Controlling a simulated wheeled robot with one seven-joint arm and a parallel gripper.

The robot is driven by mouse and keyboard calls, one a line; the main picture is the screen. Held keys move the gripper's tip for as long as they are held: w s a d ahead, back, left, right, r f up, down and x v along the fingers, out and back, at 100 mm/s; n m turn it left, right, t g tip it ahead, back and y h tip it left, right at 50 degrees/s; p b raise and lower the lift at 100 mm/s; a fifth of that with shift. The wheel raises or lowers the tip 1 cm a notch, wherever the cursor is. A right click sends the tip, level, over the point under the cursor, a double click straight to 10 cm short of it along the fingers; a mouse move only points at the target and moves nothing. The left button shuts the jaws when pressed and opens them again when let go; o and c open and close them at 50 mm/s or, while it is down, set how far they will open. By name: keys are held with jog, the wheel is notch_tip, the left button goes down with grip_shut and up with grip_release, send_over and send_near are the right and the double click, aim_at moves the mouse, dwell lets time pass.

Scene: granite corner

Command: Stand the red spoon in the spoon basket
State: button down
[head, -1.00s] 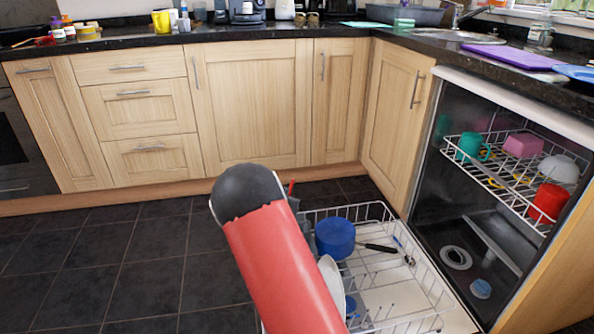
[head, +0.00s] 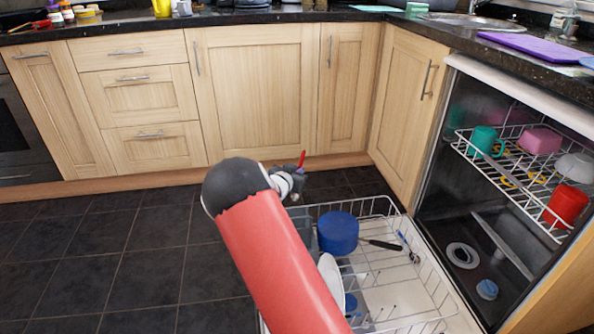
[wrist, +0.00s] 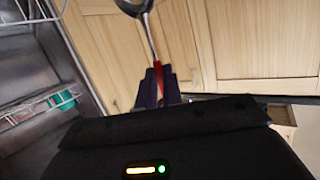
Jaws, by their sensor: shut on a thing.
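My gripper (head: 292,184) is shut on the red spoon, above the far left corner of the lower dishwasher rack. The red spoon's handle (head: 301,158) sticks up from the jaws in the head view; its bowl does not show there. In the wrist view the fingers (wrist: 160,88) grip the red handle, and the metal neck and bowl (wrist: 136,5) reach beyond them to the top edge. A grey basket (head: 301,223), apparently the spoon basket, stands at the rack's left side, below my gripper and partly hidden by my arm.
The pulled-out lower rack (head: 385,207) holds a blue pot (head: 338,232), a white plate (head: 331,278) and a black-handled utensil (head: 380,244). Open floor (head: 120,260) lies left.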

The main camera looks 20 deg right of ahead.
notch_tip(320, 180, down, 14)
jog(key=b, duration=0.9)
jog(key=shift+s+f, duration=0.1)
dwell(0.4)
jog(key=c, duration=1.5)
grip_release()
jog(key=shift+f, duration=0.15)
jog(key=shift+s+a, duration=0.15)
jog(key=v, duration=0.5)
jog(key=r+p+v, duration=0.1)
jog(key=v, duration=0.1)
jog(key=shift+s+a, duration=0.1)
jog(key=shift+a, duration=0.05)
jog(key=shift+r, duration=0.1)
